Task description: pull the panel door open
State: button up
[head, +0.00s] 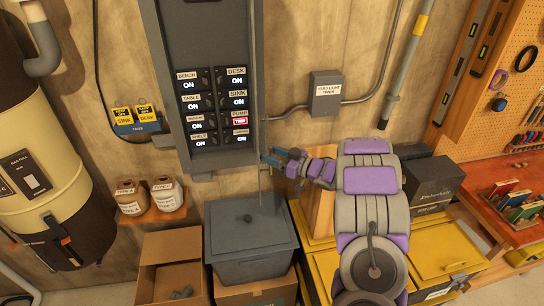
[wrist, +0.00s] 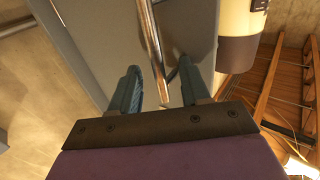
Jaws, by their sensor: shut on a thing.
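The grey breaker panel (head: 172,110) hangs on the wall in the head view, with rows of labelled switches exposed. Its door (head: 258,60) stands swung out and shows nearly edge-on as a thin vertical strip at the panel's right side. In the wrist view the door's grey face (wrist: 105,40) fills the upper middle. A metal bar handle (wrist: 151,38) runs between my fingers. My gripper (head: 272,157) is at the door's lower part and is shut on the handle; it also shows in the wrist view (wrist: 158,88). The exact finger contact is hard to see.
A grey lidded bin (head: 248,235) and cardboard boxes stand below the panel. A cream tank (head: 40,165) is at left, with two jugs (head: 150,197) on a small shelf beside it. Yellow cabinets (head: 445,262) and a red workbench (head: 500,195) are at right.

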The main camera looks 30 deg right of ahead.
jog(key=shift+d, duration=0.1)
jog(key=b+v, duration=0.3)
jog(key=v, duration=1.4)
jog(key=shift+d+f, duration=0.2)
jog(key=shift+s+a+r, duration=0.1)
jog(key=shift+s+a, duration=0.05)
jog(key=shift+a, duration=0.15)
